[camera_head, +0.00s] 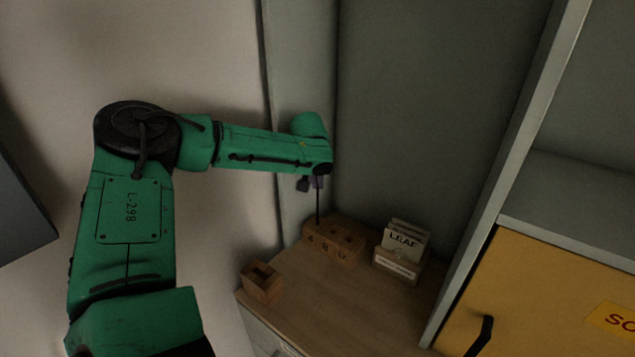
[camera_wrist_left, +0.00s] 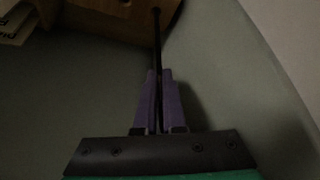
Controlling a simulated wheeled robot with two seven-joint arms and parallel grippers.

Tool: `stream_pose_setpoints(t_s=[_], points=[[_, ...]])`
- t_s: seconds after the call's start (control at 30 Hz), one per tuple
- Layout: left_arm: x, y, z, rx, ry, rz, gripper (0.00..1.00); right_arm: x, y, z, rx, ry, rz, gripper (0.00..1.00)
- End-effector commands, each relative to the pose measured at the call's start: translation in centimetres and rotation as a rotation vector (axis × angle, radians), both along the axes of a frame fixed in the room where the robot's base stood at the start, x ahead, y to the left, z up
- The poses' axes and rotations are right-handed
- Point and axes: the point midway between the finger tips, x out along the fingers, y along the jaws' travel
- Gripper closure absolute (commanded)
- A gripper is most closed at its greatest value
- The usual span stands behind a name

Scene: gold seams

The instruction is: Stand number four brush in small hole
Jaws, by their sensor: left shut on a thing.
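My left gripper (camera_head: 313,182) is shut on a thin dark brush (camera_head: 318,207) above the wooden block with holes (camera_head: 347,256). The brush hangs nearly upright, and its lower end meets the back left part of the block. In the left wrist view the purple fingers (camera_wrist_left: 158,100) pinch the brush shaft (camera_wrist_left: 157,45), whose far end reaches the block's wood (camera_wrist_left: 110,22). I cannot tell whether the tip is inside a hole or just over it. My right gripper is out of view.
A small open wooden box (camera_head: 262,286) stands at the counter's left edge. A wooden holder with cards reading LEAF (camera_head: 404,238) stands right of the block. The wooden counter (camera_head: 345,310) is clear in front. Cabinet walls close in behind; a yellow door (camera_head: 560,300) is at right.

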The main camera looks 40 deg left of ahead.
Motion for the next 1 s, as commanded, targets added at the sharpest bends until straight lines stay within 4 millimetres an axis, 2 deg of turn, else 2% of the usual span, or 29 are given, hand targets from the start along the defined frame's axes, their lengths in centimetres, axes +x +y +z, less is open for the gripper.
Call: stream_pose_setpoints(t_s=[0.37,1.0], points=[[0.0,0.0,-0.2,0.0,0.0,0.0,1.0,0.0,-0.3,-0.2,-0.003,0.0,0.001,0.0],[0.0,0.0,-2.5,-0.001,0.0,0.0,1.0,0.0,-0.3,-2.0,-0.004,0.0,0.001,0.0]])
